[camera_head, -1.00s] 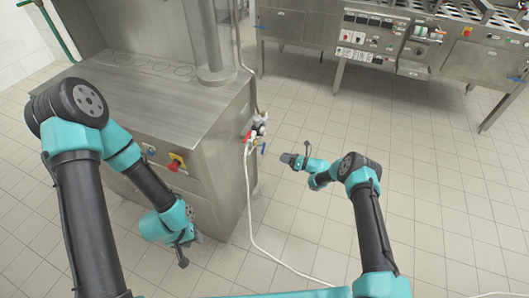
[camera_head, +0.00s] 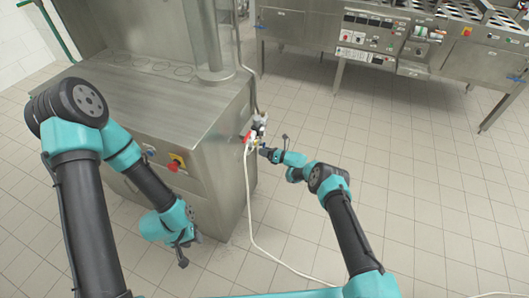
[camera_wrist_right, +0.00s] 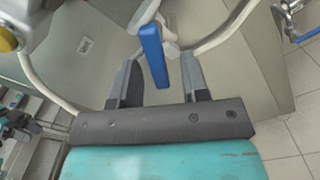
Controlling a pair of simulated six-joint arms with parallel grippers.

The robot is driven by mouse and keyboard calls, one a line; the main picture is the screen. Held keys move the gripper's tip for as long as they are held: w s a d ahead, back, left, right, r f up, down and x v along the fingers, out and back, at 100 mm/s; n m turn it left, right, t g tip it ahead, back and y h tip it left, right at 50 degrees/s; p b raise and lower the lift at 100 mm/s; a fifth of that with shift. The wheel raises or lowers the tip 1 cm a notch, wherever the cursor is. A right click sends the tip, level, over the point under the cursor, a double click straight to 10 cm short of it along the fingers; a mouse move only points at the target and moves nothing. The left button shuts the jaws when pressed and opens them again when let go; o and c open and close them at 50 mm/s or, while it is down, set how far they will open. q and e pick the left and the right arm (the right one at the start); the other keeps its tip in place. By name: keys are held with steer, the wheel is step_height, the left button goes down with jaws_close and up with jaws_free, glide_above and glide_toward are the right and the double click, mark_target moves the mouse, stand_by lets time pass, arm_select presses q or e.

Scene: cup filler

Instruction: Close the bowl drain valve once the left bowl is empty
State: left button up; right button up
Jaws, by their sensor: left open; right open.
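The drain valve with a blue lever handle (camera_wrist_right: 153,55) shows in the right wrist view, with the lever pointing down between my right gripper's fingers. My right gripper (camera_wrist_right: 157,80) is open, and its fingers stand either side of the lever without visibly closing on it. In the head view, my right gripper (camera_head: 266,152) is at the valve cluster (camera_head: 258,130) on the side of the steel cabinet. My left gripper (camera_head: 183,248) hangs low in front of the cabinet, away from the valves. No bowl can be made out clearly in these views.
The steel cabinet (camera_head: 150,105) stands at the left, with a red and yellow switch (camera_head: 177,162) on its front. A white hose (camera_head: 249,210) runs from the valves to the floor. The tiled floor (camera_head: 400,160) at the right is open. A machine with a control panel (camera_head: 375,35) stands behind.

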jaws_close()
steer(key=shift+s+m, duration=0.1)
steer(key=shift+m, duration=0.2)
stand_by(0.3)
steer(key=shift+s+a+r+m, duration=0.15)
steer(key=shift+r+m, duration=0.1)
steer(key=shift+m, duration=0.8)
steer(key=shift+s+r+m, duration=0.15)
steer(key=shift+r+m, duration=0.05)
steer(key=shift+m, duration=0.9)
steer(key=shift+s+a+r+m, duration=0.15)
steer(key=shift+r+m, duration=0.1)
steer(key=shift+m, duration=0.8)
jaws_free()
